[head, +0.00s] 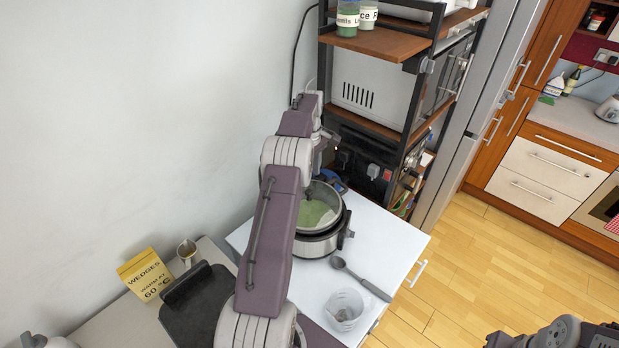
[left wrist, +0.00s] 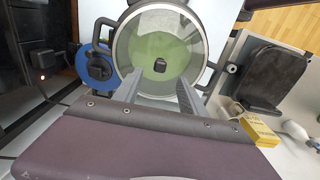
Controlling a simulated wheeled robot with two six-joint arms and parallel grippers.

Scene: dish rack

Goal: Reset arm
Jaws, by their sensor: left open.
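My left arm reaches up over the white cabinet top. In the left wrist view my left gripper (left wrist: 159,83) is open, with its two fingers apart and nothing between them. It faces a round pot with a clear lid (left wrist: 160,38), green contents and a black knob (left wrist: 160,65). The knob lies beyond the fingertips in the picture, and I see no contact. In the head view the pot (head: 318,243) stands on the cabinet, partly hidden by my arm. Part of my right arm shows at the bottom right corner, and its jaws cannot be made out.
A grey ladle (head: 352,273) and a clear measuring cup (head: 345,309) are on the white cabinet top (head: 392,240). A shelf rack (head: 372,125) stands behind the pot.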

